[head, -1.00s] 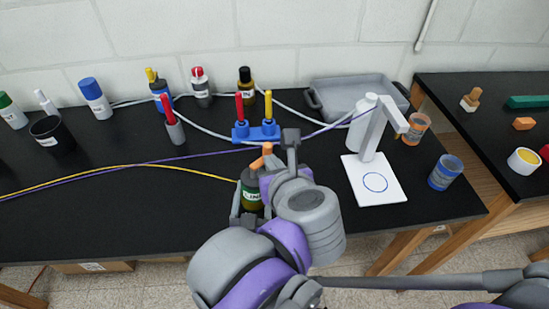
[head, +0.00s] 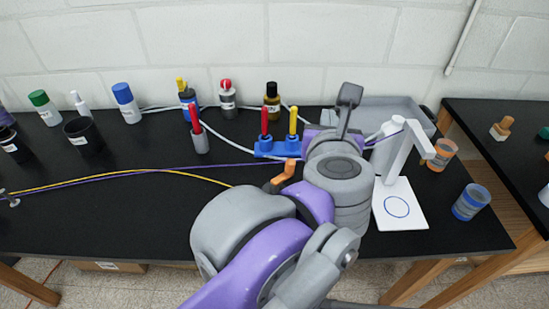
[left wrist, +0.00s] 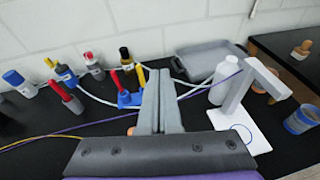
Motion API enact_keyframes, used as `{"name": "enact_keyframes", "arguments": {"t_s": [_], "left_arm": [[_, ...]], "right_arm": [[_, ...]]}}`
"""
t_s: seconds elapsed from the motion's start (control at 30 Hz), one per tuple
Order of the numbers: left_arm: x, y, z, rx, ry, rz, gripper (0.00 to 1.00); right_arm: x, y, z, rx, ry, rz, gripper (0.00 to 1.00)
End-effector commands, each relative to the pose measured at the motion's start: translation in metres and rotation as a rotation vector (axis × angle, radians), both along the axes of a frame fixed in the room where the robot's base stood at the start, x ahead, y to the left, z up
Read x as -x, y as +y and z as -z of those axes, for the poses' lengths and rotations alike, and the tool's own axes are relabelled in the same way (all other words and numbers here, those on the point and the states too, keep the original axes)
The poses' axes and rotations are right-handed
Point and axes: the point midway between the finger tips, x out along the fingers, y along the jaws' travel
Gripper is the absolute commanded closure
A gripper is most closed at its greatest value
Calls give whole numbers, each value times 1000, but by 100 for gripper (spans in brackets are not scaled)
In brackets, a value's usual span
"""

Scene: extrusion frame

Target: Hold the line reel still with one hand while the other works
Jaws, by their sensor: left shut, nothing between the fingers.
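The line reel is mostly hidden behind my left arm in the head view; its orange crank handle (head: 284,173) shows beside the wrist. A bit of orange also shows in the left wrist view (left wrist: 131,131). A yellow line (head: 140,171) and a purple line (head: 110,178) run from the left toward the reel. My left gripper (head: 348,96) is beyond the reel and to its right, raised over the table. In the left wrist view its fingers (left wrist: 163,78) are shut together with nothing between them. I cannot see my right gripper.
A blue holder (head: 277,149) with red and yellow handles stands just left of my gripper. A white stand (head: 402,212), a white bottle and a grey tray (head: 412,108) are to the right. Several bottles line the back. The left front tabletop is clear.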

Motion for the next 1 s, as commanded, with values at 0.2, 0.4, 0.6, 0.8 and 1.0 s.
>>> {"name": "enact_keyframes", "arguments": {"t_s": [0.2, 0.4, 0.6, 0.8, 1.0], "left_arm": [[-63, -17, -40, -104, -133, 248, 100], [-97, -17, -49, -238, -184, 497, 100], [-112, 6, -35, -377, -152, 751, 100], [-105, 56, -7, -485, -33, 1007, 100], [-75, 127, 19, -525, 149, 1239, 100]], "right_arm": [[0, 0, 0, 0, 0, 0, 90], [0, 0, 0, 0, 0, 0, 90], [0, 0, 0, 0, 0, 0, 90], [0, 0, 0, 0, 0, 0, 91], [0, 0, 0, 0, 0, 0, 91]]}}
